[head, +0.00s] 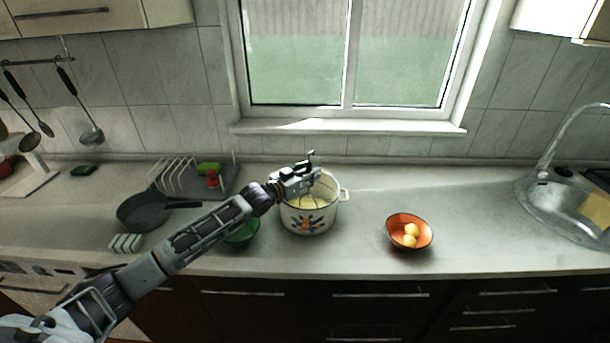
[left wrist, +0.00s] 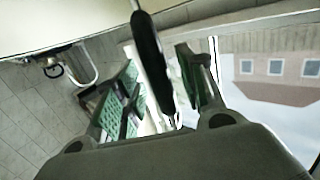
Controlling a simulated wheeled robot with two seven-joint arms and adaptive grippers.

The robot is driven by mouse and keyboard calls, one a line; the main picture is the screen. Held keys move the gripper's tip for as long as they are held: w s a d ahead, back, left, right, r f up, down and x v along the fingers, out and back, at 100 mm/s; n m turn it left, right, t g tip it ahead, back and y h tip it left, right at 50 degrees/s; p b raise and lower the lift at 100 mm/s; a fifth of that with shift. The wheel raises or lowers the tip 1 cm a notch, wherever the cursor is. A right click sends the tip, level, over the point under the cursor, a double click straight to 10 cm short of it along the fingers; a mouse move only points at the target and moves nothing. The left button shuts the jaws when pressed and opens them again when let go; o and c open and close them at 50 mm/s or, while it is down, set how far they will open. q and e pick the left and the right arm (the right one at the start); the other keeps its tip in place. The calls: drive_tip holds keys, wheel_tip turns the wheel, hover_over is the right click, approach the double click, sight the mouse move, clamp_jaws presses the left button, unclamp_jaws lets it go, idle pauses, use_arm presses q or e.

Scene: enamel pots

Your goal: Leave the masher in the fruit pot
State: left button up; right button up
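The fruit pot (head: 308,218) is a white enamel pot with a dark rim and a fruit motif on its front, standing on the counter. Something pale yellow shows inside it. My left gripper (head: 307,172) is over the pot's back rim. In the left wrist view, the masher's black handle (left wrist: 149,50) passes between the two green-padded fingers (left wrist: 158,75), with narrow gaps on both sides. The gripper looks open around the handle, not closed on it. My right gripper is not in view.
An orange bowl (head: 393,222) with yellow balls stands right of the pot. A green bowl (head: 243,234) is partly behind my left arm. A dark pan (head: 140,212) and a dish rack (head: 177,176) are at left, the sink (head: 548,205) at right. Counter between bowl and sink is clear.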

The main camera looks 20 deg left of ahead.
use_arm(q)
drive_tip(key=v, duration=1.2)
idle(0.9)
idle(0.6)
